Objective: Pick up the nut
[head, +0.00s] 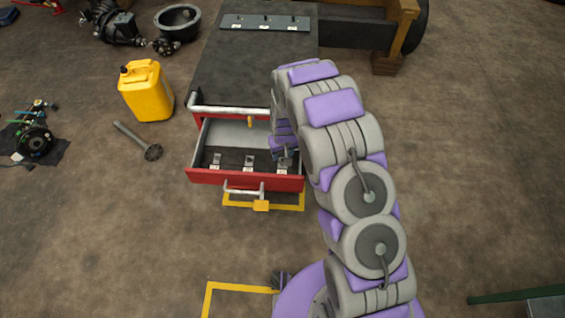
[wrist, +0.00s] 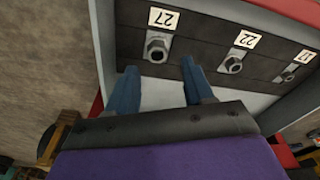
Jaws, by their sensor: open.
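Three grey metal nuts sit in a row on a dark strip in the open red drawer (head: 243,179). In the wrist view, the nut by the label 27 (wrist: 157,48) is largest, the nut by 22 (wrist: 233,64) is in the middle, and the nut by 17 (wrist: 287,75) is smallest, at the right. My gripper (wrist: 159,66) is open and empty, its two blue fingers pointing toward the 27 nut, which appears just beyond and between the fingertips. Contact cannot be told. In the head view my gripper (head: 285,153) is over the drawer's right side, partly hiding that nut.
The drawer belongs to a dark-topped cabinet (head: 250,65) with a light handle bar at its front edge. A yellow jerrycan (head: 147,92) and a metal shaft (head: 140,142) are on the floor to the left. Floor in front of the drawer is mostly clear.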

